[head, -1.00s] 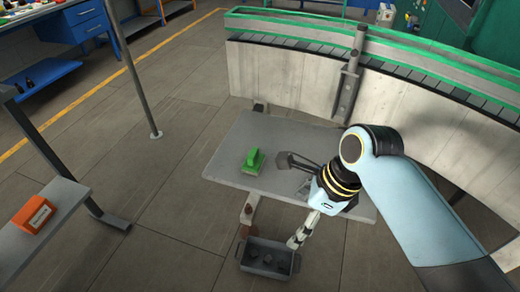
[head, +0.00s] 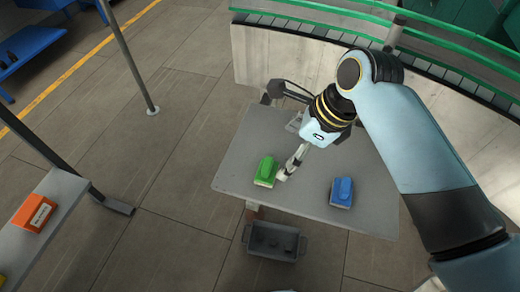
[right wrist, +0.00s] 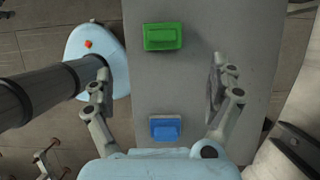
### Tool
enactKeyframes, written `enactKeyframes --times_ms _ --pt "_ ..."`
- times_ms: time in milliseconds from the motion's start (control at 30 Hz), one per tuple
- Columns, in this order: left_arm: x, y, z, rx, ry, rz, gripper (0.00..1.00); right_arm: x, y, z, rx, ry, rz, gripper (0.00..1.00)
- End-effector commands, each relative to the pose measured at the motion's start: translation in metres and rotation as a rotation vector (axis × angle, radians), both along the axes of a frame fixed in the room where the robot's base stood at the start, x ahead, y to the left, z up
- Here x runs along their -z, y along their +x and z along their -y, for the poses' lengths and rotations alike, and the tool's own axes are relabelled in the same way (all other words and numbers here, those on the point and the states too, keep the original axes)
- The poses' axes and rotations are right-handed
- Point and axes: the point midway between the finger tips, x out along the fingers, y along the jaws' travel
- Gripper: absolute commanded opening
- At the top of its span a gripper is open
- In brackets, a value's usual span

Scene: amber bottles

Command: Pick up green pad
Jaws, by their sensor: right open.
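The green pad (head: 265,170) lies on the grey table near its left edge. In the right wrist view the green pad (right wrist: 163,36) is near the top, beyond my fingertips. My right gripper (head: 278,135) is open and empty above the table, with one finger beside the green pad in the head view. In the right wrist view my right gripper (right wrist: 161,68) has its fingers spread wide, with the green pad roughly centred between them and farther out. I cannot tell its exact height. My left gripper is not in view.
A blue pad (head: 341,192) lies on the grey table (head: 300,205), right of the green one. A dark bin (head: 270,242) stands below the front edge. An orange box (head: 34,213) sits on a side table at left. A curved wall (head: 262,55) stands behind.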

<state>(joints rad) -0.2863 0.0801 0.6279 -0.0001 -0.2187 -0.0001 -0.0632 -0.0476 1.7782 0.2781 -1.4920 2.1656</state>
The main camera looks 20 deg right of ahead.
Motion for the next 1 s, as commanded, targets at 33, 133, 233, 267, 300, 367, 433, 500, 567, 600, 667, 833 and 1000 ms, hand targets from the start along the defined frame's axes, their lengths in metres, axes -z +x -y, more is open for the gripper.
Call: enactKeyframes --times_ms 33,133,233,267,300,367,433,500,567,600,667,833,1000 --pt "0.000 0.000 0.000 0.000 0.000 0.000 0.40 0.002 0.000 -0.001 0.000 0.000 -0.002 0.90" --pt "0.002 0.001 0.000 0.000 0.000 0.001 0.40 0.014 0.002 -0.005 0.000 0.002 -0.004 0.90" --pt "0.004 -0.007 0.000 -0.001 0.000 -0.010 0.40 0.030 0.006 -0.011 0.000 0.001 -0.006 0.90" --pt "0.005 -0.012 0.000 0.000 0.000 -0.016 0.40 0.035 0.007 -0.012 0.000 0.001 -0.005 0.90" --pt "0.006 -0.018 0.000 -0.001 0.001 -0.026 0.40 0.040 0.009 -0.014 0.000 0.001 -0.005 0.90" --pt "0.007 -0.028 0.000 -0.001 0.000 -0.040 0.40 0.046 0.011 -0.016 0.000 0.001 -0.002 0.90" --pt "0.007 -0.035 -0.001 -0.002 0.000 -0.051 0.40 0.051 0.012 -0.018 -0.001 0.000 -0.002 0.90" --pt "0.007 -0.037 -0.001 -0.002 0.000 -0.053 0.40 0.055 0.013 -0.020 0.000 0.001 -0.001 0.90" --pt "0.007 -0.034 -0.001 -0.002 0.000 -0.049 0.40 0.061 0.016 -0.023 0.000 0.001 -0.003 0.90" --pt "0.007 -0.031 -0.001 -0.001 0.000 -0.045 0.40 0.066 0.018 -0.027 0.000 0.002 -0.003 0.90" --pt "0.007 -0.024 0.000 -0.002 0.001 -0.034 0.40 0.075 0.022 -0.031 0.000 0.002 -0.003 0.90" --pt "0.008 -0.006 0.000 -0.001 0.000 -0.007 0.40 0.095 0.027 -0.037 0.000 0.000 -0.001 0.90" --pt "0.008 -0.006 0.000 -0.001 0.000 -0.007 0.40 0.098 0.027 -0.038 0.000 -0.001 -0.001 0.90"
